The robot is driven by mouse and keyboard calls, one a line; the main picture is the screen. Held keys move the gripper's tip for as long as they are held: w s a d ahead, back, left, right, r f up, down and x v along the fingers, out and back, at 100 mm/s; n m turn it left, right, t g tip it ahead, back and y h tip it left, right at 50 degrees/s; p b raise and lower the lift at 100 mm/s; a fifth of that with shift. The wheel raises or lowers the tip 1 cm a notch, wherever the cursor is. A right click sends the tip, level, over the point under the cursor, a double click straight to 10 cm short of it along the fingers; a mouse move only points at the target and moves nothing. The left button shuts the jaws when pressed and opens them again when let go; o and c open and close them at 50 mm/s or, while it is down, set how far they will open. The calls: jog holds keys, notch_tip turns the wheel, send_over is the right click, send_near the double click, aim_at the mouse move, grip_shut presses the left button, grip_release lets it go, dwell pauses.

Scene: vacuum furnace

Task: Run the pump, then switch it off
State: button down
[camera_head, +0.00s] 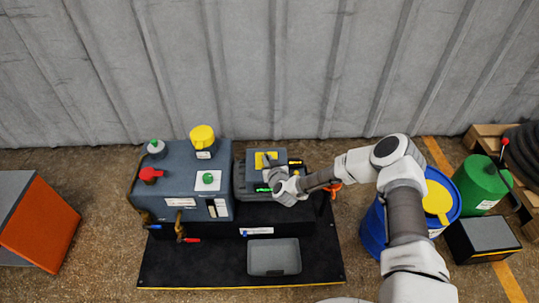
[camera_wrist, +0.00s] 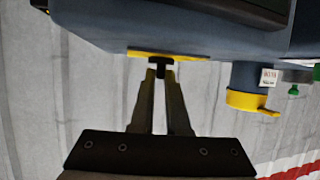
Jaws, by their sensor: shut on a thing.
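A small black switch knob (camera_wrist: 160,66) stands out from a yellow plate (camera_wrist: 190,56) on a grey-blue housing in the wrist view. My gripper (camera_wrist: 161,76) has both fingertips closed about the knob. In the head view the yellow plate (camera_head: 261,157) is on top of the smaller dark grey unit (camera_head: 242,180), and my gripper (camera_head: 270,168) reaches it from the lower right, partly hiding it. A green lit strip (camera_head: 263,190) shows on that unit. Which way the knob is turned is unclear.
The larger grey-blue machine (camera_head: 185,188) stands to the left, with a red knob (camera_head: 150,174), a green button (camera_head: 208,178) and a yellow cap (camera_head: 203,135). A grey tray (camera_head: 274,257) lies in front. A blue drum (camera_head: 373,232) and green drum (camera_head: 481,187) stand right.

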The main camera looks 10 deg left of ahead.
jog(key=m+h, duration=0.2)
jog(key=a+m+t+h+p, duration=0.1)
jog(key=m+h, duration=0.1)
jog(key=h, duration=0.1)
jog(key=shift+s+a+m+t, duration=0.15)
jog(key=shift+m+t, duration=0.15)
jog(key=shift+a+m+h+b, duration=0.15)
jog(key=shift+m+h+b, duration=0.3)
jog(key=shift+m+h, duration=0.6)
jog(key=shift+a+m+h+b, duration=0.15)
jog(key=shift+m+h+b, duration=0.25)
jog(key=shift+m+h, duration=0.65)
jog(key=shift+g, duration=0.4)
jog(key=c, duration=0.9)
grip_release()
jog(key=shift+h, duration=0.3)
jog(key=p+v, duration=0.5)
jog(key=v, duration=1.2)
jog(key=shift+s, duration=0.15)
